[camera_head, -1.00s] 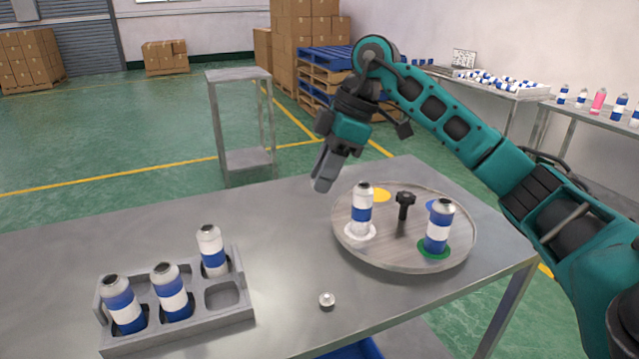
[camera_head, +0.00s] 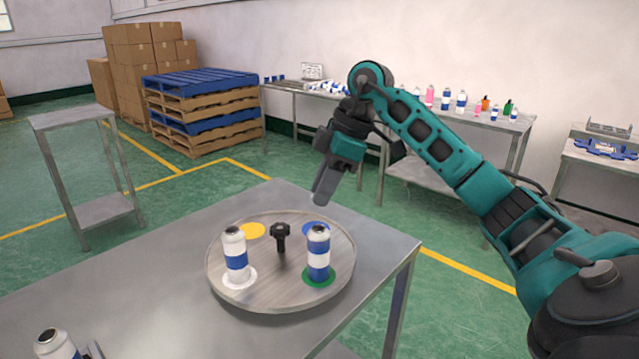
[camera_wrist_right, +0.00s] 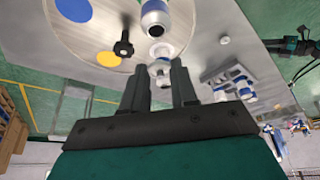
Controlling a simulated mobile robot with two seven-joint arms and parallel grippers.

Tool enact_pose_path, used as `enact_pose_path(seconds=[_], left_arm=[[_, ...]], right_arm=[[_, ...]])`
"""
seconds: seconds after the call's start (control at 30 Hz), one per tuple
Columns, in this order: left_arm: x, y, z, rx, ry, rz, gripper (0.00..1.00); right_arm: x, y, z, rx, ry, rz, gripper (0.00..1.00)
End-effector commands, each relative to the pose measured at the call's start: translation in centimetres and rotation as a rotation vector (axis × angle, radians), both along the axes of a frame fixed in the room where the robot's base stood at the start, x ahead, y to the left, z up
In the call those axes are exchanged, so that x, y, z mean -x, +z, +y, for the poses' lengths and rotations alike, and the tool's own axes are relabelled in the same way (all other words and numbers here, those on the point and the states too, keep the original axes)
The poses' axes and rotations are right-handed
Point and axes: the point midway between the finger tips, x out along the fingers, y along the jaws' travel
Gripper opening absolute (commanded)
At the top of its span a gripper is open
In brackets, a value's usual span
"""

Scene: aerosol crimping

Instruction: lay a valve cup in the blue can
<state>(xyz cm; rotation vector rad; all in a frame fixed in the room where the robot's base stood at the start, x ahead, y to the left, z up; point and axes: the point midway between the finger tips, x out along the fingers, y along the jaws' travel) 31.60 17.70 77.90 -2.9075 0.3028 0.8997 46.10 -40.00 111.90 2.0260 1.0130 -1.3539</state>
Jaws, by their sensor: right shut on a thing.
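My right gripper (camera_head: 322,196) hangs in the air beyond the back edge of the round turntable (camera_head: 222,284). In the right wrist view its fingers (camera_wrist_right: 161,82) are shut on a small pale metal piece (camera_wrist_right: 160,72), apparently a valve cup, partly hidden by the fingers. On the turntable, a blue can with a white band (camera_head: 318,256) stands upright on the green spot. A white can with blue bands (camera_head: 236,256) stands upright on the white spot. What looks like my left gripper (camera_wrist_right: 280,46) shows small at the right of the wrist view; its jaws are unclear.
A black knob (camera_head: 281,236) rises from the turntable's middle. The yellow spot (camera_head: 252,230) and blue spot (camera_head: 314,229) are bare. A loose small metal piece (camera_wrist_right: 224,40) lies on the table, near a grey rack (camera_wrist_right: 216,76) with cans. The table's right edge is close to the turntable.

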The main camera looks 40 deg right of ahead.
Motion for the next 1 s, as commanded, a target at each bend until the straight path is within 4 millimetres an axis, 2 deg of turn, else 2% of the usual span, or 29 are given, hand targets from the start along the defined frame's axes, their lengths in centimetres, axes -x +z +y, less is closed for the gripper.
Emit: enact_pose_path(seconds=[0.2, 0.43, 0.67, 1.0], left_arm=[[0.3, -0.2, 0.0, 0.000, 0.000, 0.006, 0.43], [0.3, -3.2, 0.0, 0.000, 0.000, 0.007, 0.43], [0.4, -3.4, 0.0, -0.001, 0.000, 0.011, 0.43], [0.1, -3.1, 0.0, -0.001, 0.000, 0.003, 0.43]], right_arm=[[0.0, -1.7, 0.0, -0.001, 0.002, 0.001, 0.00], [0.0, -4.2, 0.0, 0.000, 0.001, 0.000, 0.00], [0.0, -5.2, 0.0, 0.001, 0.001, 0.000, 0.00], [0.0, -5.2, 0.0, 0.000, 0.001, 0.000, 0.00]])
